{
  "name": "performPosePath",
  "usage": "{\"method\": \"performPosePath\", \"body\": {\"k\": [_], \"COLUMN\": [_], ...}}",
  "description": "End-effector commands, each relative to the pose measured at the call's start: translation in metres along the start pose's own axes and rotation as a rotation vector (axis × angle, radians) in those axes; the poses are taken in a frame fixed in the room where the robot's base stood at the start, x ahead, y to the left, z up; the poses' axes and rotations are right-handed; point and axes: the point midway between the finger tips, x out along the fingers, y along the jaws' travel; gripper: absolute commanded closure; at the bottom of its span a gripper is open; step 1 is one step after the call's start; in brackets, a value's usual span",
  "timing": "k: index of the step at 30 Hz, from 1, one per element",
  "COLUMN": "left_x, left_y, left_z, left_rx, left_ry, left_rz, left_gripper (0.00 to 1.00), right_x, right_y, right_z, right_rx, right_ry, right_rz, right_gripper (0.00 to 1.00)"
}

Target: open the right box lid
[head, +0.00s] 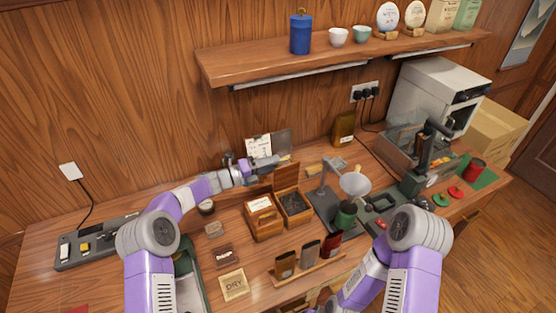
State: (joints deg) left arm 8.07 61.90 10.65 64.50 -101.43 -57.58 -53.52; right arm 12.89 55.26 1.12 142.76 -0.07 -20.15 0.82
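The right box (296,219) is a small wooden box on the table with dark contents. Its lid (287,178) stands raised at the back, so the inside shows. The left box (266,231) stands beside it with a white label on its closed top. My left gripper (283,160) reaches in from the left, at the upper edge of the raised lid. It looks close to or touching that edge; I cannot tell which, nor whether its fingers are open. My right arm bends at the lower right, and its gripper does not show.
A stand with a funnel (354,184) is right of the boxes. Several pouches on a wooden rack (308,271) and a DRY card (234,285) lie in front. A white card (258,149) stands behind my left gripper. A wall shelf (340,57) hangs above.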

Motion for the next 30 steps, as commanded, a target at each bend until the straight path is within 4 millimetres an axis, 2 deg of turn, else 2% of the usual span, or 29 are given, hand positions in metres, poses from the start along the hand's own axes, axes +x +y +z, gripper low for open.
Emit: {"method": "performPosePath", "body": {"k": [3,6,15,16,21,23,30], "left_x": [0.016,0.023,0.026,0.026,0.026,0.026,0.026], "left_y": [0.001,0.001,0.001,0.001,0.001,0.001,0.002], "left_z": [0.000,0.000,0.000,0.000,0.000,0.000,0.000], "left_rx": [0.001,0.000,-0.001,-0.001,-0.001,-0.001,-0.002], "left_ry": [0.001,0.000,-0.001,-0.001,-0.001,-0.001,0.000], "left_rz": [0.001,0.001,0.002,0.002,0.002,0.002,0.004], "left_gripper": [0.65,0.65,0.65,0.67,0.93,1.00,1.00], "right_x": [-0.001,-0.001,-0.001,-0.001,-0.001,-0.001,-0.001], "right_y": [0.000,-0.001,-0.001,-0.001,-0.001,-0.001,-0.001], "right_z": [0.000,0.000,-0.001,-0.001,-0.001,-0.001,-0.001], "right_rx": [0.000,0.000,0.000,0.000,0.000,0.000,0.000], "right_ry": [0.001,0.001,0.001,0.001,0.001,0.001,0.001], "right_rz": [0.000,0.000,0.000,0.000,0.000,0.000,0.000], "right_gripper": [1.00,1.00,1.00,1.00,1.00,1.00,1.00]}}
